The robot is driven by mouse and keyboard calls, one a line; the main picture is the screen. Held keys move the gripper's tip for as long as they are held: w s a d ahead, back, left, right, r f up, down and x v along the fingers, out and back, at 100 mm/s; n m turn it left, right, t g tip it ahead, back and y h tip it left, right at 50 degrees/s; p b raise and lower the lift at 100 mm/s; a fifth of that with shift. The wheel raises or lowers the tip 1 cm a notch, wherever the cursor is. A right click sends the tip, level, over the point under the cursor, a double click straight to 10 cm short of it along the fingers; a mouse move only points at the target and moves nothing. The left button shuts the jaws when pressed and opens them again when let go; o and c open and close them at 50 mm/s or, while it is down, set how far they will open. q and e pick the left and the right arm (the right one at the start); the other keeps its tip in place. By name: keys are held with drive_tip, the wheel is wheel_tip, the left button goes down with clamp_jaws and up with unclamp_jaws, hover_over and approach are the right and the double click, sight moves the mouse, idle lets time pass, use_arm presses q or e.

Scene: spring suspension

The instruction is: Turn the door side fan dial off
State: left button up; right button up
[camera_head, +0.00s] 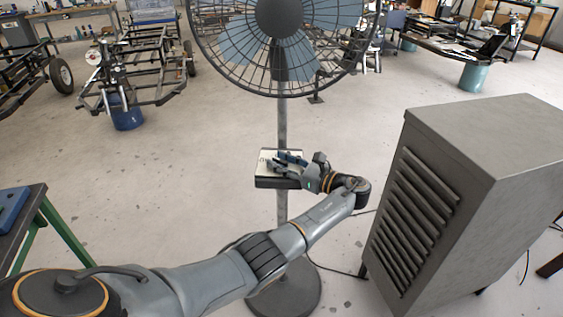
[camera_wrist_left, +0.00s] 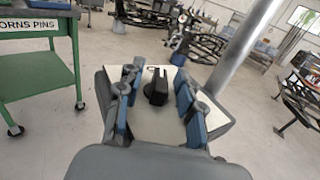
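The pedestal fan (camera_head: 280,50) stands upright ahead of me, with a control box (camera_head: 275,182) on its pole. In the left wrist view a black dial (camera_wrist_left: 156,90) rises from the pale top plate of that box (camera_wrist_left: 154,125). My left gripper (camera_head: 279,162) is over the box, reaching in from the right side of it. In the left wrist view its blue-padded fingers (camera_wrist_left: 156,78) are spread on both sides of the dial, with visible gaps. The gripper is empty. The dial is not clear in the head view, and I cannot read its setting. My right gripper is out of view.
A large grey louvred cabinet (camera_head: 476,190) stands close on the right. The fan pole (camera_wrist_left: 236,55) rises just beyond the box. A green-framed table (camera_head: 30,225) is at the left. A cart chassis (camera_head: 135,70) stands farther back. The floor between is mostly clear.

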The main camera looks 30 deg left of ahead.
use_arm(q)
drive_tip(key=shift+d, duration=0.15)
drive_tip(key=d, duration=1.1)
drive_tip(key=shift+d, duration=0.4)
